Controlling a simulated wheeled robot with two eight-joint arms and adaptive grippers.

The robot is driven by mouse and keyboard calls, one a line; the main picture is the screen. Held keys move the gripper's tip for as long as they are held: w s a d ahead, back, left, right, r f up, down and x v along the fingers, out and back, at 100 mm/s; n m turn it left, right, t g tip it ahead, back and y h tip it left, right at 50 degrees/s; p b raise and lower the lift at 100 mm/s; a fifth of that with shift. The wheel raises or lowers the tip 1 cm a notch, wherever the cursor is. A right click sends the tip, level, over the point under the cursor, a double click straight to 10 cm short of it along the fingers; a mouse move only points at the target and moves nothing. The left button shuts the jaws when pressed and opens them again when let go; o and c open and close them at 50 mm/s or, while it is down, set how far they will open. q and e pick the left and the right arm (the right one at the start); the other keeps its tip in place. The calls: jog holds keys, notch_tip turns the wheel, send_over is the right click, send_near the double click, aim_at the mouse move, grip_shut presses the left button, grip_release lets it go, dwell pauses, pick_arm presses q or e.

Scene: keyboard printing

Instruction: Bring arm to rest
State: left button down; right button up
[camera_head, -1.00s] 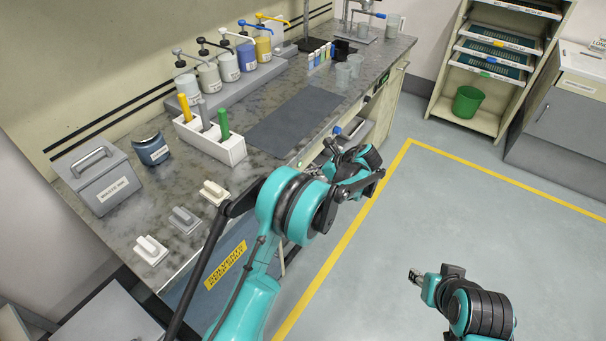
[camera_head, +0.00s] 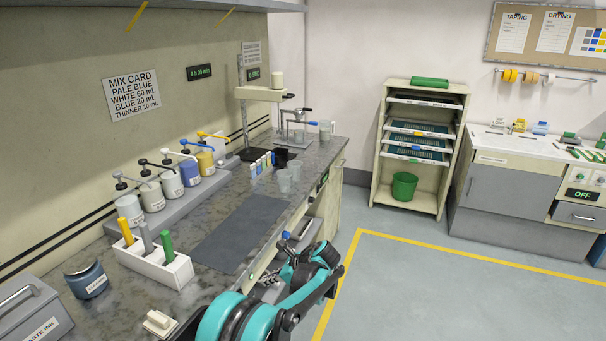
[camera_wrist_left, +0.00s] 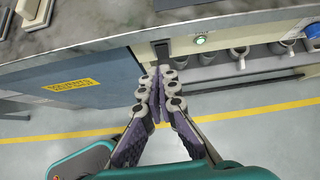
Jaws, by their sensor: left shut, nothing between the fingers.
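My left arm (camera_head: 250,315) reaches in from the bottom of the head view, its wrist beside the front edge of the counter (camera_head: 215,190). In the left wrist view my left gripper (camera_wrist_left: 159,84) is shut and empty. Its fingers meet in front of the counter's front, close to a dark latch-like part (camera_wrist_left: 161,48), with floor visible below. I cannot tell whether the fingertips touch anything. My right gripper is outside these views.
The counter holds a white caddy (camera_head: 150,265) with colored handles, several pump jars (camera_head: 190,173), a dark mat (camera_head: 240,233) and clear cups (camera_head: 284,180). A drying rack (camera_head: 375,170) and green bin (camera_head: 404,186) stand at the back. Floor (camera_head: 430,285) right of my arm is clear.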

pick_arm(q)
jog(key=s+a+r+n+t+h, duration=0.1)
jog(key=s+a+r+n+h, duration=0.15)
jog(key=s+r+n, duration=0.45)
jog(key=s+a+r+n+h, duration=0.25)
jog(key=s+r, duration=0.25)
jog(key=s, duration=0.5)
jog(key=s+f+n+t+h, duration=0.1)
jog(key=s+n+h, duration=0.1)
jog(key=s+n, duration=0.4)
jog(key=s+d+f+n+t+h, duration=0.1)
jog(key=s+n+t, duration=0.1)
jog(key=s+n, duration=0.4)
jog(key=shift+s+d+f+h, duration=0.3)
jog(key=shift+s+f+h, duration=0.1)
jog(key=shift+s, duration=2.15)
